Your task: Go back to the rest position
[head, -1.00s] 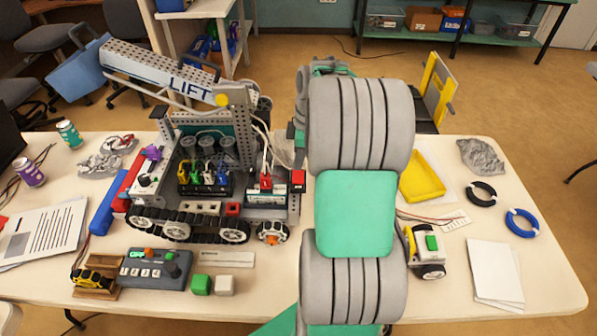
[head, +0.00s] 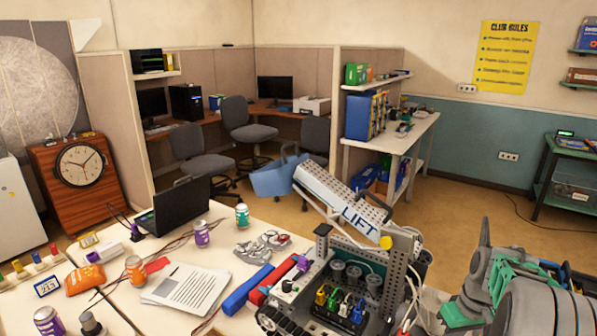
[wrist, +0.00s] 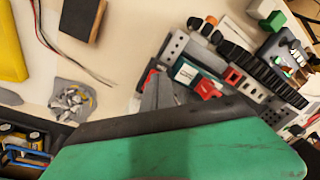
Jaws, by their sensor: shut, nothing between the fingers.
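My gripper shows in the wrist view (wrist: 158,92) as grey fingers together past the edge of my green wrist, with nothing between them. It is over or beside the tracked LIFT robot (wrist: 235,80); I cannot tell the gap between them. In the head view my arm fills the lower right corner, to the right of the LIFT robot (head: 362,212), and the fingertips cannot be made out there. The lower part of the LIFT robot is cut off by the bottom edge of the head view.
The white table (head: 225,238) holds a black laptop (head: 175,207), papers (head: 187,287), cans and a blue bar (head: 246,289). A yellow tray (wrist: 10,45) and crumpled grey material (wrist: 72,100) lie left in the wrist view. Chairs and a shelf unit (head: 385,135) stand beyond the table.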

